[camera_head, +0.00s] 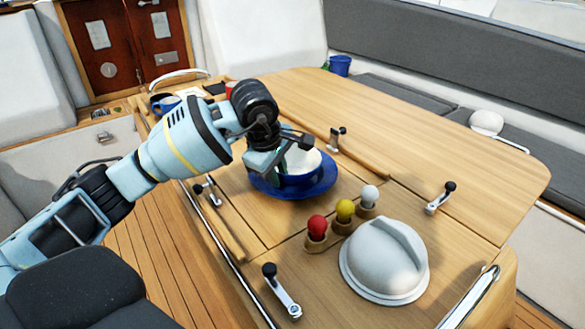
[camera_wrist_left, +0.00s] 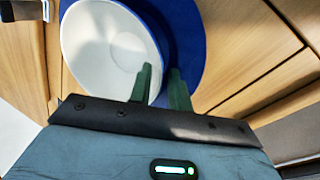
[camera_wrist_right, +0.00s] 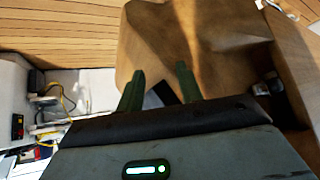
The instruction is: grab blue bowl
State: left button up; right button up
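The blue bowl (camera_head: 304,179), white inside, stands on or just above a blue plate (camera_head: 330,186) on the wooden table. My left gripper (camera_head: 284,160) reaches down at the bowl's left side. In the left wrist view one finger of the gripper (camera_wrist_left: 160,70) is over the white inside of the bowl (camera_wrist_left: 98,45). The other finger is outside, over blue, with the rim between them. The fingers are close together on the rim; any small gap is hard to see. My right gripper (camera_wrist_right: 160,68) is open and empty, away from the bowl.
Red (camera_head: 317,228), yellow (camera_head: 345,210) and white (camera_head: 369,195) round-topped items stand in front of the plate. A white dome (camera_head: 385,262) sits nearer. Metal latches with black knobs stick up from the table. Blue cups (camera_head: 165,102) are at the far left. The table's right side is clear.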

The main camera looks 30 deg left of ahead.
pick_arm(q)
jog(key=shift+f, duration=0.2)
grip_shut()
jog(key=shift+r, duration=0.1)
notch_tip(320, 180, up, 10)
jog(key=shift+f, duration=0.1)
dwell(0.5)
